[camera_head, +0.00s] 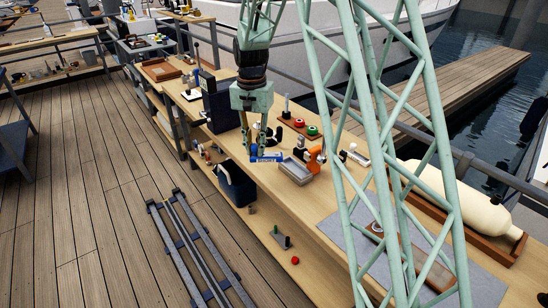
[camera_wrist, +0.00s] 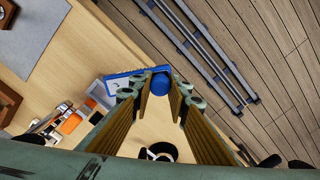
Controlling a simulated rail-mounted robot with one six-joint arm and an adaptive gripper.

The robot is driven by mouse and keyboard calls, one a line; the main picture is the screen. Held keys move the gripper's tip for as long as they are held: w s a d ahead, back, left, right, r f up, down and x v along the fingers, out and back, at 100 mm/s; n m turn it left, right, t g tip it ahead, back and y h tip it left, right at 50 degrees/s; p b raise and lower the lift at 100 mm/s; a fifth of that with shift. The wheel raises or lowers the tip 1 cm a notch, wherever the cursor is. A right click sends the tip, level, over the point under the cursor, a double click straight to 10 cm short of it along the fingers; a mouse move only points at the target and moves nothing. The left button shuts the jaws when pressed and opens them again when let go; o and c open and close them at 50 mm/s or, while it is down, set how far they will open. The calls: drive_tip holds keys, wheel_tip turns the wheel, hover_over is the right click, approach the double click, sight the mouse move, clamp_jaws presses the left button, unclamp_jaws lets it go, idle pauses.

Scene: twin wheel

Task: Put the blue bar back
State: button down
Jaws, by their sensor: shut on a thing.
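The blue bar (camera_head: 268,157) with white lettering shows below my gripper (camera_head: 262,146) in the head view, above the wooden bench near its front edge. In the wrist view the bar (camera_wrist: 124,78) lies across the fingertips, with a round blue part (camera_wrist: 160,84) between the finger pads of my gripper (camera_wrist: 161,92). My gripper is shut on this blue piece. I cannot tell whether the bar touches the bench. A grey metal tray (camera_head: 297,172) sits just right of the bar and also shows in the wrist view (camera_wrist: 97,90).
An orange tool (camera_head: 315,160) stands by the tray. A brown board with red and green rings (camera_head: 300,127) is behind. A dark blue box (camera_head: 220,108) stands to the left. A grey mat (camera_head: 345,232) lies to the right. A black ring (camera_wrist: 160,152) is on the bench below the wrist.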

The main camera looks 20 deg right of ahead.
drive_tip(key=w+a+r+n, duration=0.2)
drive_tip(key=a+r+n, duration=0.1)
drive_tip(key=a, duration=0.3)
drive_tip(key=shift+w+a+r+n+b, duration=0.3)
drive_tip(key=shift+a+n+b, duration=0.1)
drive_tip(key=shift+n, duration=0.3)
drive_tip(key=shift+d, duration=0.1)
